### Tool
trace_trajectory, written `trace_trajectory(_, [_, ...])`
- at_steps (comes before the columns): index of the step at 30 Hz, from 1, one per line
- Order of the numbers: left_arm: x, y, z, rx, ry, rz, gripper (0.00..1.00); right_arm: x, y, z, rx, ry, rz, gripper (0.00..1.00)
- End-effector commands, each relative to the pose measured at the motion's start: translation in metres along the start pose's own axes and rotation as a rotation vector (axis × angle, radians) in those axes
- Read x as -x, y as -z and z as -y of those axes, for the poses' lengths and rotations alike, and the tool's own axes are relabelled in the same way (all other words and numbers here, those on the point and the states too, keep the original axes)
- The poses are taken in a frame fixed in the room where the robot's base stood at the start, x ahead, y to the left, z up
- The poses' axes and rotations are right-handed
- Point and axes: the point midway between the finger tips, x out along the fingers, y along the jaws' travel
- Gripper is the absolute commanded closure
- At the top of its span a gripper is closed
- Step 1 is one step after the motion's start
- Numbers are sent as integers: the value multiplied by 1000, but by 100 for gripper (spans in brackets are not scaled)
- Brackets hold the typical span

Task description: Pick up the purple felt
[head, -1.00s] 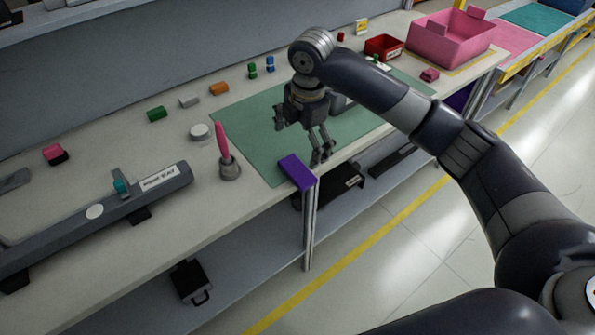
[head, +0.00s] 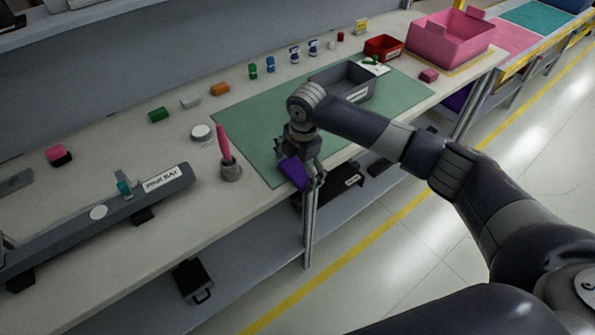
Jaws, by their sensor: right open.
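The purple felt (head: 293,172) is a flat purple piece at the front edge of the workbench, on the near corner of the green mat (head: 252,125). My right gripper (head: 301,178) is directly over the felt, pointing down, with its fingers open around or just above it. The fingers and wrist hide part of the felt, and I cannot tell whether they touch it. My left gripper is not in view.
A pink tool in a round grey holder (head: 230,170) stands just left of the felt. A grey bin (head: 346,88) sits on the mat behind my arm. A long grey dashboard part labelled PINK BAY (head: 100,215) lies at left. Shelves are below.

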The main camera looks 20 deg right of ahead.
Motion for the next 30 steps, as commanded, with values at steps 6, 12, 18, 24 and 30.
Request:
trace_trajectory(6, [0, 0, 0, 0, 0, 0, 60, 0, 0, 0, 0, 0, 0, 24])
trace_trajectory(12, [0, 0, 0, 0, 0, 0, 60, 0, 0, 0, 0, 0, 0, 25])
trace_trajectory(18, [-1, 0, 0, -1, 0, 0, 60, 2, 0, 0, 0, 0, 0, 25])
trace_trajectory(24, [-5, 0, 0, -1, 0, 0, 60, 14, 0, -2, 0, -3, 0, 25])
trace_trajectory(30, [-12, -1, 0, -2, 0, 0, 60, 35, -5, 7, -2, 3, 0, 25])
